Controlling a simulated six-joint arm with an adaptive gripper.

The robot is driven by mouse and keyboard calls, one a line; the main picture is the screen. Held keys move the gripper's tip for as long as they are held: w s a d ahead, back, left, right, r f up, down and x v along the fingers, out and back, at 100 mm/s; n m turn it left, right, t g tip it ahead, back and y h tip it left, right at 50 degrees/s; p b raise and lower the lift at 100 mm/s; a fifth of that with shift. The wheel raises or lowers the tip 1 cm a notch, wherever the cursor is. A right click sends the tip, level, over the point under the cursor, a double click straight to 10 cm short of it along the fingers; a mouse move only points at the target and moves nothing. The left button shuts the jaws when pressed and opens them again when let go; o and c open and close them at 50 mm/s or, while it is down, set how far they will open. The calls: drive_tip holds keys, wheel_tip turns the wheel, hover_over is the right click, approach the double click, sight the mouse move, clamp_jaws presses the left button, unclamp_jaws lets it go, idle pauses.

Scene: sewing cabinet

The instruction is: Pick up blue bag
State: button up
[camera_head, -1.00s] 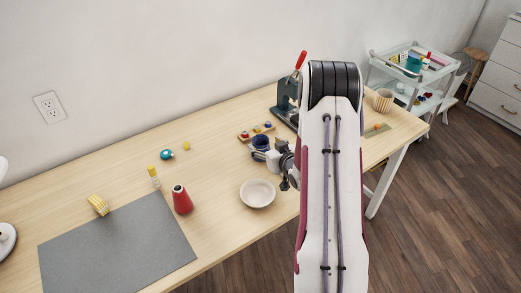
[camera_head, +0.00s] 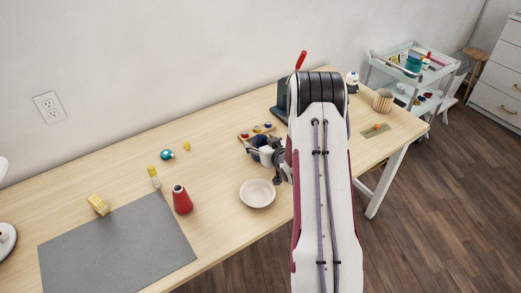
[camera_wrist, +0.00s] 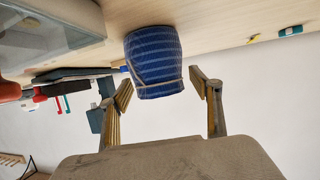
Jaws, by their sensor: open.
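The blue bag (camera_wrist: 154,50) shows large in the wrist view, which looks upside down. It is rounded, with pale horizontal stripes and a thin light cord line, and rests on the wooden table. My gripper (camera_wrist: 160,84) is open and empty, with one finger on each side of the bag's near part in the picture. I cannot tell how deep the bag sits between the fingertips. In the head view my gripper (camera_head: 265,154) is at the bag (camera_head: 260,140), partly covering it.
A wooden tray (camera_head: 245,137) with small coloured pieces stands just behind the bag. A white bowl (camera_head: 257,193) is in front, and a red thread cone (camera_head: 181,200) is further left. A press with a red handle (camera_head: 301,60) stands behind my arm.

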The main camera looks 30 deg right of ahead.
drive_tip(key=c, duration=1.2)
drive_tip(key=shift+r, duration=0.1)
wheel_tip(320, 180, up, 10)
idle(0.3)
idle(0.5)
